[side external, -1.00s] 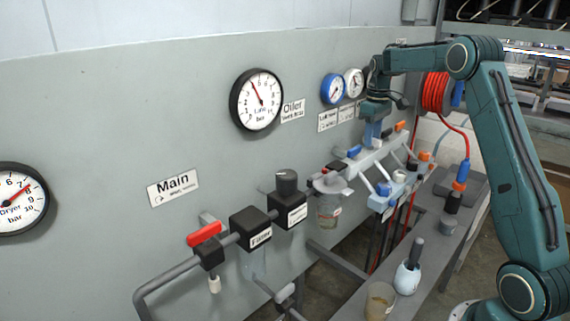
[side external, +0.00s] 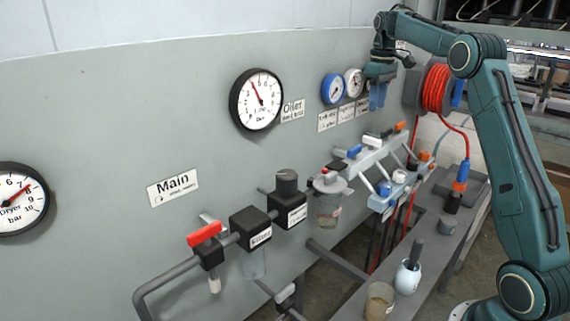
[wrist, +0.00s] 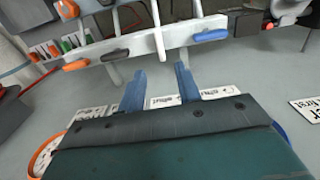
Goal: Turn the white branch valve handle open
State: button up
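The branch manifold (side external: 380,150) is a pale rail with a row of handles. In the side external view its blue handle (side external: 354,151), black handle (side external: 387,133) and orange handle (side external: 400,126) show. The pale lever between blue and black looks like the white handle (side external: 371,140); in the wrist view it seems to be the white bar (wrist: 158,42), lying across the rail, unlike the coloured handles. My gripper (side external: 377,98) hangs above the rail near the wall. In the wrist view its blue fingers (wrist: 160,85) are apart and empty, with clear space between them and the white bar.
A red hose reel (side external: 436,89) is to the right. A lower blue block (side external: 395,188) with fittings sits in front of the rail. A red main valve handle (side external: 204,233) is at the left.

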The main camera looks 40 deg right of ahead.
jog(key=shift+r, duration=1.5)
jog(key=s+a+r+t, duration=0.1)
jog(key=s+a+r, duration=0.3)
jog(key=a, duration=0.6)
jog(key=s+a+r+t, duration=0.1)
jog(key=s+a+t, duration=0.1)
jog(key=s+a, duration=0.55)
jog(key=s+a+f+t, duration=0.1)
jog(key=s+a+f, duration=0.4)
jog(key=s, duration=0.3)
jog(key=s+a+f+t, duration=0.1)
jog(key=s+a+f, duration=0.5)
jog(key=s+a, duration=0.2)
jog(key=shift+s+f+t, duration=0.15)
jog(key=shift+s+t, duration=0.15)
